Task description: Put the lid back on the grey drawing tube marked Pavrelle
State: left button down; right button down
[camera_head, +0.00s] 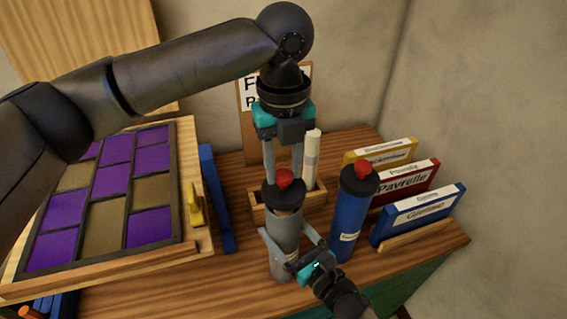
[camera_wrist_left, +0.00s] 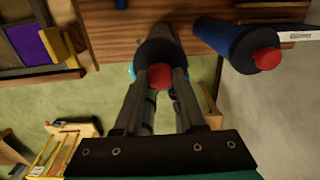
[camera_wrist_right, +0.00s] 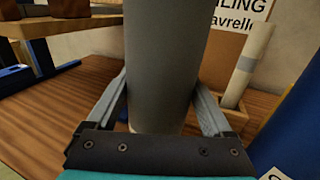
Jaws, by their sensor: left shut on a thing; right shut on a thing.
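The grey tube (camera_head: 285,238) stands upright on the wooden table, a small white label low on its side. My right gripper (camera_head: 299,259) is shut around it; the tube also fills the middle of the right wrist view (camera_wrist_right: 161,70). The black lid with a red knob (camera_head: 283,194) is over the tube's top. My left gripper (camera_head: 284,178) comes from above and is shut on the lid; its fingers flank the red knob in the left wrist view (camera_wrist_left: 160,76). A brownish strip shows just under the lid; I cannot tell whether the lid touches the rim.
A blue tube (camera_head: 351,225) with a similar lid stands close on the right. Behind are a wooden holder (camera_head: 262,214) with a pale roll (camera_head: 312,155) and a sign (camera_wrist_right: 240,14). Yellow, red and blue folders (camera_head: 417,214) stand right. A leaded panel (camera_head: 105,200) lies left.

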pick_arm(q)
jog(key=shift+f, duration=0.8)
jog(key=shift+f, duration=0.6)
jog(key=shift+c, duration=2)
grip_release()
notch_tip(320, 180, up, 12)
pick_arm(e)
grip_release()
